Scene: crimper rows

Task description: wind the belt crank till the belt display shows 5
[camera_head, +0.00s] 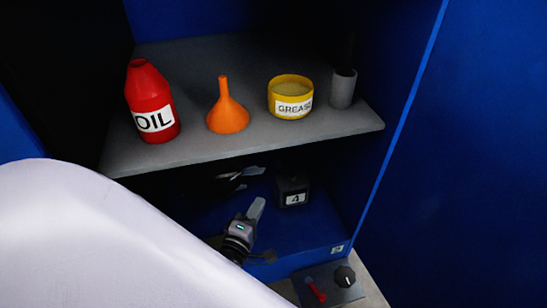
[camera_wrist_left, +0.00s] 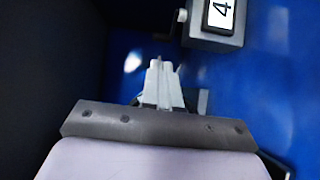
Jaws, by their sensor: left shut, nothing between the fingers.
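The belt display (camera_head: 293,198) is a small dark box under the shelf with a white label reading 4. In the left wrist view the display (camera_wrist_left: 220,15) is at the top, turned sideways, also reading 4. My left gripper (camera_head: 258,206) is below and left of the display in the head view, apart from it. In the left wrist view its fingers (camera_wrist_left: 160,68) are together and empty, pointing toward the blue surface. A small metal stub (camera_wrist_left: 182,17) sticks out beside the display box. I cannot tell whether it belongs to the crank. Pale pieces (camera_head: 240,175) left of the display are too dark to identify.
The grey shelf (camera_head: 230,150) above carries a red oil bottle (camera_head: 150,100), an orange funnel (camera_head: 228,115), a yellow grease tub (camera_head: 290,97) and a grey cup (camera_head: 342,90). A panel with a red lever (camera_head: 316,290) and black knob (camera_head: 345,276) is at lower right.

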